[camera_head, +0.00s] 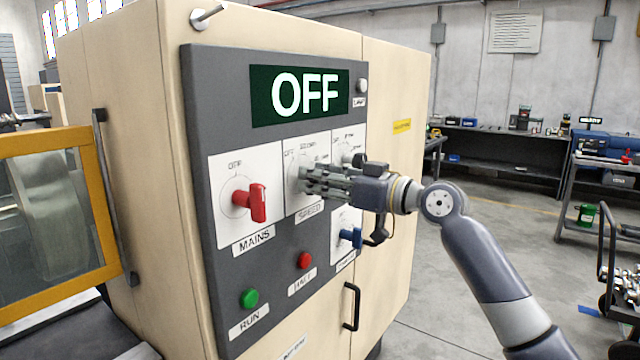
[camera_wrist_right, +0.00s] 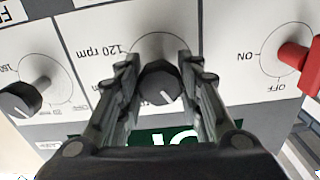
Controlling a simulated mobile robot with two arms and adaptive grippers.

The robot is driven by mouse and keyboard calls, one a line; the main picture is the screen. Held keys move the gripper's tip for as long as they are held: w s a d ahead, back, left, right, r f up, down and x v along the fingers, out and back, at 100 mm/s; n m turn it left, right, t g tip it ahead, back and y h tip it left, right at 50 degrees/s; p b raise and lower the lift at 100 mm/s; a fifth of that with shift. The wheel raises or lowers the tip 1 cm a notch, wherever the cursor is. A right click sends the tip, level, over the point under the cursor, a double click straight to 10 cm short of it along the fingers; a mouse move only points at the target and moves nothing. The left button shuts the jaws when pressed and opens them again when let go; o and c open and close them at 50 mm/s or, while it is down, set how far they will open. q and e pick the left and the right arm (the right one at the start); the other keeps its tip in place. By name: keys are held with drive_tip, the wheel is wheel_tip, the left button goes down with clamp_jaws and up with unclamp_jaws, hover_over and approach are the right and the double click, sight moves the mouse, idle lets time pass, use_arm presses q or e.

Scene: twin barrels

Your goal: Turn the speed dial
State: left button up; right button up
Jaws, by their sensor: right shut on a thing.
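The speed dial (camera_wrist_right: 160,84) is a black knob with a white pointer line on a white plate, between my right gripper's fingers in the wrist view. My right gripper (camera_head: 306,180) reaches the SPEED plate (camera_head: 305,212) from the right in the head view and hides most of the knob. Its two fingers are shut on the dial's sides. A "120 rpm" mark shows beside the dial in the wrist view. The display (camera_head: 300,95) above reads OFF. My left gripper is not in view.
The red MAINS switch (camera_head: 257,203) is left of the dial. A black knob and a blue-handled switch (camera_head: 350,237) sit close on the right. Green RUN (camera_head: 249,298) and red HALT (camera_head: 304,260) buttons are below.

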drive_tip(key=shift+f, duration=0.15)
drive_tip(key=o, duration=1.1)
drive_tip(key=v, duration=1.2)
drive_tip(key=shift+w, duration=0.15)
